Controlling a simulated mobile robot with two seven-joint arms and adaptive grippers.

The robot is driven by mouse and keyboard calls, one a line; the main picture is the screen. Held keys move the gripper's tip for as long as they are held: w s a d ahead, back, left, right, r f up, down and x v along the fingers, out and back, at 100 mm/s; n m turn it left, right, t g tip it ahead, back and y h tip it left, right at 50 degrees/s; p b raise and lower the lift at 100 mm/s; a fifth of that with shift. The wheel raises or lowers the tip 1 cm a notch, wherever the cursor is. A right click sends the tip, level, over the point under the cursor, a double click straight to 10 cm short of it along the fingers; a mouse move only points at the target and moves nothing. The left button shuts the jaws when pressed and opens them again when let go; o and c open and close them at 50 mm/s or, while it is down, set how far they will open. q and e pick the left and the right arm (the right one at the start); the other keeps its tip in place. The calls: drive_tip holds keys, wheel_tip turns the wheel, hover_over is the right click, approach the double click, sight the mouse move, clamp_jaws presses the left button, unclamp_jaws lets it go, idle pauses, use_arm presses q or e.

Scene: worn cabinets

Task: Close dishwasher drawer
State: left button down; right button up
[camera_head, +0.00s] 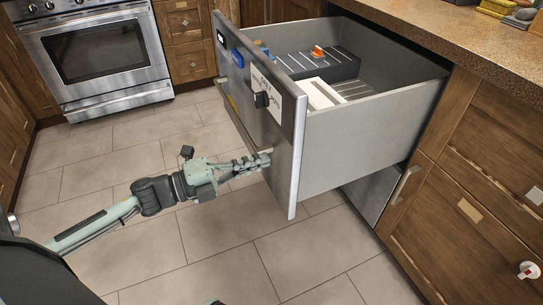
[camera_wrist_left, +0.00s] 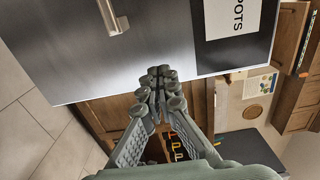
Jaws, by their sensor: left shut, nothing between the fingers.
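The dishwasher drawer is pulled far out of the counter, its metal front panel (camera_head: 290,150) facing left in the head view. A long bar handle (camera_head: 236,122) runs along the front. My left gripper (camera_head: 262,161) is shut and empty, its fingertips at the front panel close to the near end of the handle. I cannot tell whether they touch. In the left wrist view, the shut fingertips (camera_wrist_left: 160,76) lie over the metal panel (camera_wrist_left: 60,60), with part of a handle (camera_wrist_left: 112,18) and a "POTS" label (camera_wrist_left: 233,18) above.
The drawer holds a dark slotted rack (camera_head: 325,66), an orange item (camera_head: 318,51) and a white item (camera_head: 322,93). A stone counter (camera_head: 470,40) and wooden cabinets (camera_head: 470,205) stand right. A steel oven (camera_head: 95,55) stands back left. The tiled floor (camera_head: 190,250) is clear.

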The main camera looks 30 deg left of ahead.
sight(284, 154)
use_arm(q)
drive_tip(key=shift+x, duration=1.2)
drive_tip(key=shift+w+d, duration=0.15)
drive_tip(key=shift+w, duration=0.1)
drive_tip(key=shift+w+d, duration=0.1)
drive_tip(key=shift+d, duration=0.05)
use_arm(e)
drive_tip(key=shift+w+d+f, duration=0.1)
drive_tip(key=shift+d+f, duration=0.25)
drive_tip(key=shift+f, duration=0.15)
use_arm(q)
drive_tip(key=shift+w, duration=0.1)
